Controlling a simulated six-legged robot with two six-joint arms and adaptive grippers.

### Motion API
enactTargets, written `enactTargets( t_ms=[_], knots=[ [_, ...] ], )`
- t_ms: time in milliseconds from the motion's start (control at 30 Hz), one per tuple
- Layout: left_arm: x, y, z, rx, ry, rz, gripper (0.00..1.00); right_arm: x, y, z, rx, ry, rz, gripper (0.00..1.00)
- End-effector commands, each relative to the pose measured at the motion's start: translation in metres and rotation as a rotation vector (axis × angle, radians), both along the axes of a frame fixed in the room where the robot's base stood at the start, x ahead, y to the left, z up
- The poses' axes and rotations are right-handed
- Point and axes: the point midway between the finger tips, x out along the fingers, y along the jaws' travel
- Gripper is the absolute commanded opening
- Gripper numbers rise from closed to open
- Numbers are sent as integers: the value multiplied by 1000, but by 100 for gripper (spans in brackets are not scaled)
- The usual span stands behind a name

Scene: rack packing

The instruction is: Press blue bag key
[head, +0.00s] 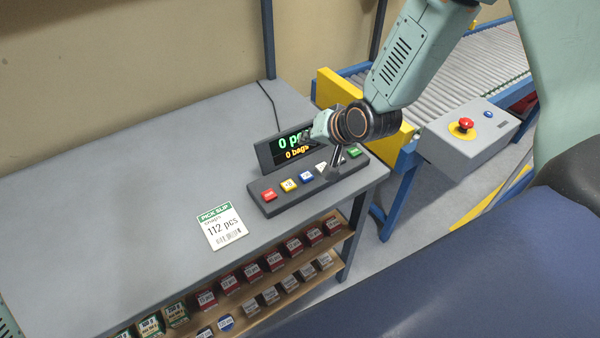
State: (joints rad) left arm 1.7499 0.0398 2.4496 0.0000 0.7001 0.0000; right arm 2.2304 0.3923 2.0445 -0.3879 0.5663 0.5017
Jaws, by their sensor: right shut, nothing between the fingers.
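The key panel (310,190) is a dark box near the right end of the grey table. Its blue key (306,177) is in the row between a yellow key (288,186) and a white key (321,169). A red key (268,194) is at the left end and a green key (353,151) at the right end. The display (268,154) behind reads 0 bags; its piece line is partly covered. My right gripper (308,137) is shut and empty, above the panel in front of the display, apart from the blue key. My left gripper is out of view.
A pick slip (221,226) reading 112 pcs lies left of the panel. Small boxes (253,270) fill the shelf below the table (130,185). A roller conveyor (480,65) and a red stop button (466,124) are at right. The table's left is clear.

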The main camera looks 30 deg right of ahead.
Motion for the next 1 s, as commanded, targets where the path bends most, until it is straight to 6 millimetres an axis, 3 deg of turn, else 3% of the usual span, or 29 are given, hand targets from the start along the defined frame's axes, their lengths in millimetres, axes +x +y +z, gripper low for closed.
enactTargets(
  t_ms=[633, 1000],
  knots=[
    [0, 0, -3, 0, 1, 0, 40, -4, -1, -5, 39, 15, -32, 0],
    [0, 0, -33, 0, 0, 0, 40, -2, 1, -38, 37, 16, -32, 0]
  ],
)
